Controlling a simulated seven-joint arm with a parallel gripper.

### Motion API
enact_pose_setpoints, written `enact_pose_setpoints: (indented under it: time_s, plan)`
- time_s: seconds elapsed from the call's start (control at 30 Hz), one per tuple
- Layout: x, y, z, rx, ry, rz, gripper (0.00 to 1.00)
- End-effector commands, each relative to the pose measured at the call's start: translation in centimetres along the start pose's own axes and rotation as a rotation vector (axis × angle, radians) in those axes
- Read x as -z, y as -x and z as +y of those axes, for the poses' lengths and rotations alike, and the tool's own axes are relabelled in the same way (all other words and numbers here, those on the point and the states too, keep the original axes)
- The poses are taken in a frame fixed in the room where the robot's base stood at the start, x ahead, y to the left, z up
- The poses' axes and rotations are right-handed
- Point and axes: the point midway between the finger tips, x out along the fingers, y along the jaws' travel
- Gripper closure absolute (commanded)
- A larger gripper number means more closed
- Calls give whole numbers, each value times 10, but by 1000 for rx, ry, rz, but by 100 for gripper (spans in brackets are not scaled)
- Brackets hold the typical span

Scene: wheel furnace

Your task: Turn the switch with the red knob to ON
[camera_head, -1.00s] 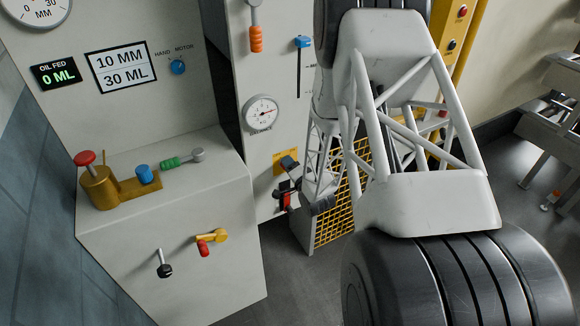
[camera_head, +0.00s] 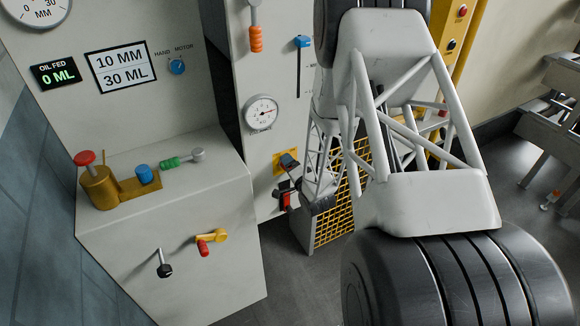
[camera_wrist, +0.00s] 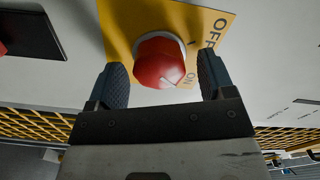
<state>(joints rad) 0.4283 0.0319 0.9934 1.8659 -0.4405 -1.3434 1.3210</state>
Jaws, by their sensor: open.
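The red knob (camera_wrist: 158,62) is round and sits on a yellow plate (camera_wrist: 122,22) marked OFF and ON. A pale mark shows on the knob's lower right, near the word ON; its exact setting is hard to read. My gripper (camera_wrist: 163,68) is open, with one dark finger on each side of the knob. Whether the fingers touch it I cannot tell. In the head view the yellow plate (camera_head: 278,162) is low on the grey panel. My gripper (camera_head: 289,172) is in front of it there and hides the knob.
A black plate (camera_wrist: 32,38) with another red part is left of the knob in the wrist view. In the head view, a dial gauge (camera_head: 262,112) is above the yellow plate. A yellow grille (camera_head: 338,215) stands to the right. A grey cabinet (camera_head: 205,275) with levers is to the left.

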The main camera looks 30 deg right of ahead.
Motion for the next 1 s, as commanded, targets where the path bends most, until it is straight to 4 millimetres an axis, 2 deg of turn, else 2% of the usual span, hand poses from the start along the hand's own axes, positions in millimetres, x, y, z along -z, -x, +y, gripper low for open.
enact_pose_setpoints:
  time_s: [0.27,0.7,1.0]
  plan:
    - [1,18,0,0,0,2,24]
    - [0,69,0,-1,0,0,24]
    - [0,78,0,0,0,0,24]
